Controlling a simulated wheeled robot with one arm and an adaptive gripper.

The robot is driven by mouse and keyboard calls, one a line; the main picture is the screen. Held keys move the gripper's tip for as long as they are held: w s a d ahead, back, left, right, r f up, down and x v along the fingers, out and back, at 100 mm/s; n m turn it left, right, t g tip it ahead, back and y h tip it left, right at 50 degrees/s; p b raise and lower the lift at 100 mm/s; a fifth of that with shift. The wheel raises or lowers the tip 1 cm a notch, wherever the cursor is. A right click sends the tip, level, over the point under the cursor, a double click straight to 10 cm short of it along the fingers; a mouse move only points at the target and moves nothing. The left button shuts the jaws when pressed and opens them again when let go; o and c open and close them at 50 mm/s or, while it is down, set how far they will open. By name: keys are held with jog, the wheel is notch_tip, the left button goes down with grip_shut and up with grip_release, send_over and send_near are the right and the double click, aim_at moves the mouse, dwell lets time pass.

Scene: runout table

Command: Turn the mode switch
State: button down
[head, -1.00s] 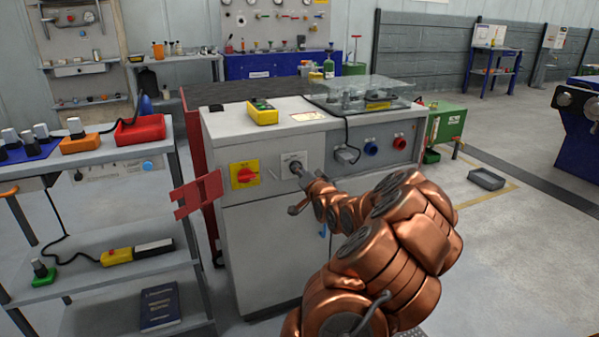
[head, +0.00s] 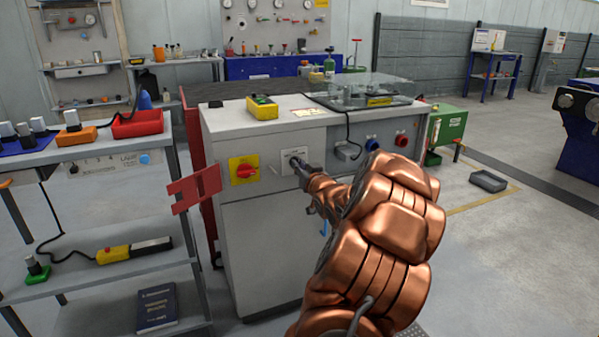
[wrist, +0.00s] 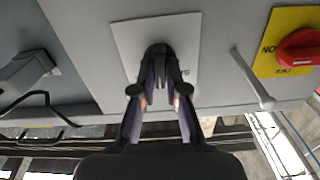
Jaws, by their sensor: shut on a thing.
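The mode switch (wrist: 158,52) is a dark knob on a white plate on the front of the grey cabinet. Its plate (head: 291,156) shows in the head view right of a red rotary switch. My gripper (wrist: 159,85) is shut on the knob, one finger on each side of it in the wrist view. In the head view my gripper (head: 304,170) reaches the plate from the right and hides most of the knob. The knob's exact pointing direction cannot be told.
The red rotary switch (head: 245,171) on its yellow plate sits close beside; a thin grey lever (wrist: 252,80) sticks out between them. A socket (head: 347,150) with a cable is on the right. A red bracket (head: 195,189) juts out at the cabinet's left, near a shelf (head: 85,147).

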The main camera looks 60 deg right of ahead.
jog(key=shift+a+f+n+b, duration=0.1)
jog(key=shift+n+b, duration=2.3)
jog(key=shift+n, duration=2.5)
jog(key=c, duration=1.2)
grip_release()
jog(key=v, duration=1.2)
jog(key=shift+w, duration=0.1)
